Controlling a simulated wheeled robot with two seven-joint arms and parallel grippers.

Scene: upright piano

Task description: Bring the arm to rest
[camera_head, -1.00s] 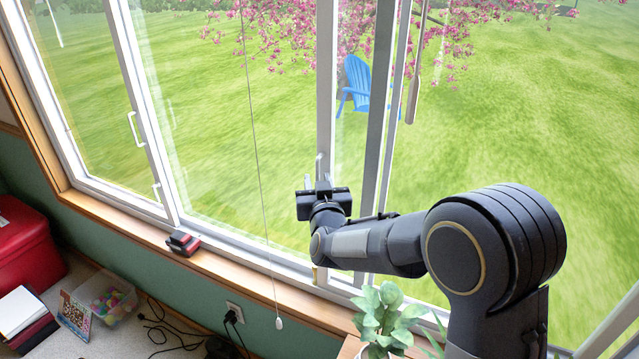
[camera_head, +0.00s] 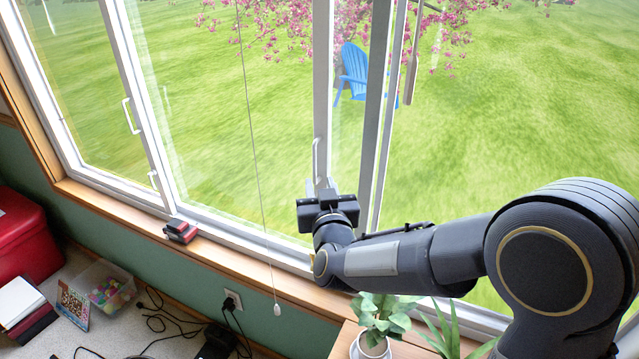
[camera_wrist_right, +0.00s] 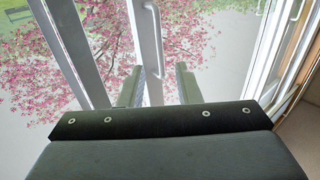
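My right arm (camera_head: 400,262) reaches in from the right in the head view, bent at a large dark joint. Its right gripper (camera_head: 322,187) is in front of the window frame, just below a white window handle (camera_head: 316,158). In the right wrist view the two fingers of the gripper (camera_wrist_right: 160,84) are apart, with a clear gap and nothing held between them. The handle (camera_wrist_right: 152,22) shows beyond the gap in that view. My left gripper is not in view.
A wooden sill (camera_head: 120,208) runs under the window, with a small red and black object (camera_head: 180,231) on it. A potted plant (camera_head: 380,325) stands below my right forearm. A cord (camera_head: 258,180) hangs left of the gripper. A red box (camera_head: 25,240) sits at far left.

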